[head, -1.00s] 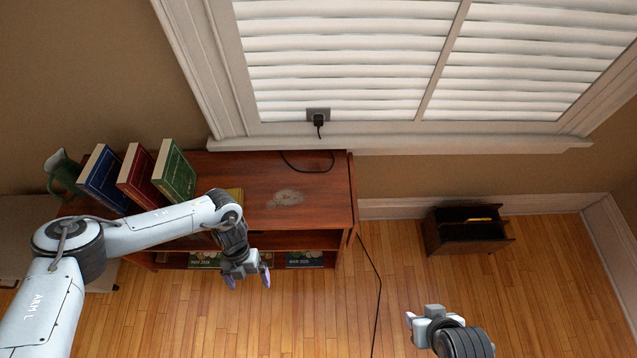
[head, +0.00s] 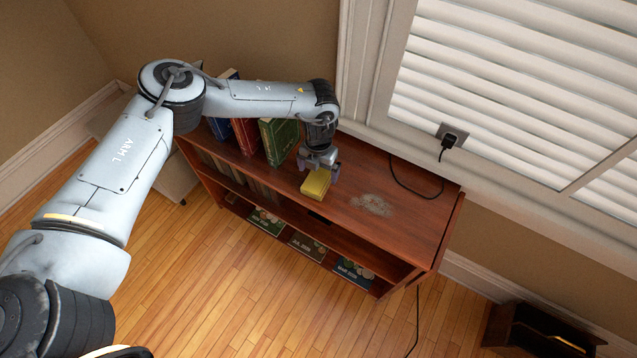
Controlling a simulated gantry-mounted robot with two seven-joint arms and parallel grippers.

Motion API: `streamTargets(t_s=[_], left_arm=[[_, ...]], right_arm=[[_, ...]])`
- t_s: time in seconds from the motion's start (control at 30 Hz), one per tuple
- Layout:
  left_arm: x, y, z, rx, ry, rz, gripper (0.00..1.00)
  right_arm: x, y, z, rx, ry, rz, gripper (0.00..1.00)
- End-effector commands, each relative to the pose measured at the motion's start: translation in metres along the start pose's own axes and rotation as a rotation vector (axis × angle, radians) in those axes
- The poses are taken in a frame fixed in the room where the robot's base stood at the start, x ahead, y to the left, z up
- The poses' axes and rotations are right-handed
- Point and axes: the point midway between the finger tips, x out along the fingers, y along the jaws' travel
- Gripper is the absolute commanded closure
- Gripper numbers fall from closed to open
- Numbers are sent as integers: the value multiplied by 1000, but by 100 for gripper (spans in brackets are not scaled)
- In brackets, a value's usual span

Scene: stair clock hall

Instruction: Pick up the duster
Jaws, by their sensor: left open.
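The duster appears to be the yellow block (head: 316,184) on the top of the wooden bookcase, near its front edge. My left gripper (head: 318,170) is open, directly at the duster, with its fingers pointing down. The fingers partly cover the duster's back end. I cannot tell whether they touch it or stand just above it. My right gripper is out of the head view.
Blue, red and green books (head: 279,140) stand upright left of the duster on the bookcase (head: 420,215). A dusty grey patch (head: 372,205) lies to its right. A black cord (head: 412,188) runs from the wall outlet (head: 452,136). A dark wooden box (head: 540,335) stands on the floor.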

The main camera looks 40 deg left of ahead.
Motion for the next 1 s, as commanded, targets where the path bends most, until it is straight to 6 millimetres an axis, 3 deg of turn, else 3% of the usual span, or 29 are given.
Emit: streamTargets(t_s=[0.17,0.53,0.87,1.0], left_arm=[[10,0,0,1,0,0,0],[52,1,1,1,2,1,0],[57,1,1,0,1,0,0],[57,1,1,0,1,0,20]], right_arm=[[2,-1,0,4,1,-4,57],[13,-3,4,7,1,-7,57],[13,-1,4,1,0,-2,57],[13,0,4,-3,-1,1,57]])
